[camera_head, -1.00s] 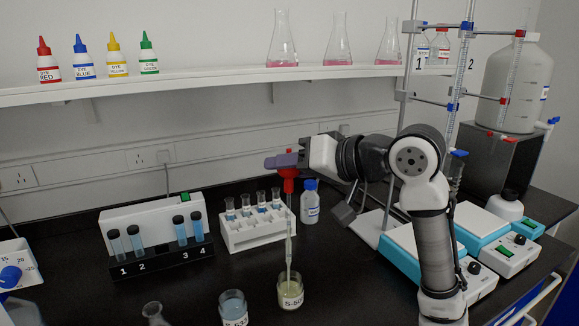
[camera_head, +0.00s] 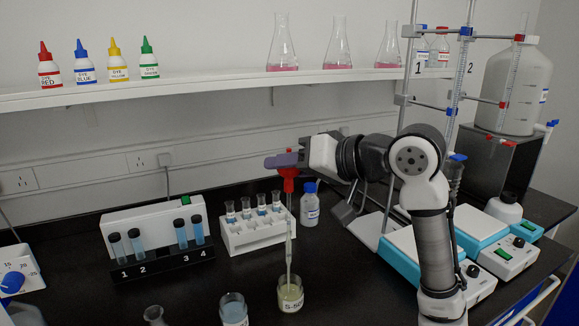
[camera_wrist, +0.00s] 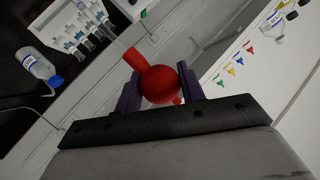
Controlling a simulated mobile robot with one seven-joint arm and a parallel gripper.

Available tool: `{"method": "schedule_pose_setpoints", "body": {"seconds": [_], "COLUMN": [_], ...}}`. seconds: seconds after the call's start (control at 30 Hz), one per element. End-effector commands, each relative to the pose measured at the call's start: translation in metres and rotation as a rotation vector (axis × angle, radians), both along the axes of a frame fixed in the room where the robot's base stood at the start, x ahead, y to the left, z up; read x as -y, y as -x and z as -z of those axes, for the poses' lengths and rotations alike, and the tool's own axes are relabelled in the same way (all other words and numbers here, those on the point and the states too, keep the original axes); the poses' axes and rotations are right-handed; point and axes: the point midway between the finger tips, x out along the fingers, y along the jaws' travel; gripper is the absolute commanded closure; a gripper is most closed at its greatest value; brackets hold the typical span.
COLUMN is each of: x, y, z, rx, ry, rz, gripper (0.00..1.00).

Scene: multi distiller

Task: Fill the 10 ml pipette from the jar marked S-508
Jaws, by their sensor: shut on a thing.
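My gripper (camera_head: 287,160) is shut on the red bulb (camera_head: 289,176) of the pipette. In the wrist view the red bulb (camera_wrist: 160,84) sits between both fingers of my gripper (camera_wrist: 160,90). The clear pipette stem (camera_head: 289,235) hangs roughly upright below the bulb. Its lower end is inside a jar of yellowish-green liquid (camera_head: 291,302). That jar's label starts with "S-5"; the last digits are hard to read. Whether the tip touches the jar floor, and whether liquid is in the stem, I cannot tell.
A jar of bluish liquid (camera_head: 233,309) stands just left of the yellowish jar. Behind are a white rack of small vials (camera_head: 255,238), a blue-capped bottle (camera_head: 310,204) and a black tube stand (camera_head: 163,262). A flask neck (camera_head: 154,315) shows at the front edge.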

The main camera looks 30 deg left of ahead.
Motion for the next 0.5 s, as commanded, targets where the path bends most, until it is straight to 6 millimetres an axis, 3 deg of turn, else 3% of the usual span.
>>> {"method": "schedule_pose_setpoints", "body": {"seconds": [0.5], "x": [0.0], "y": [0.0], "z": [-0.035], "rx": [0.0], "ry": [0.0], "rz": [0.0], "gripper": [0.68]}}
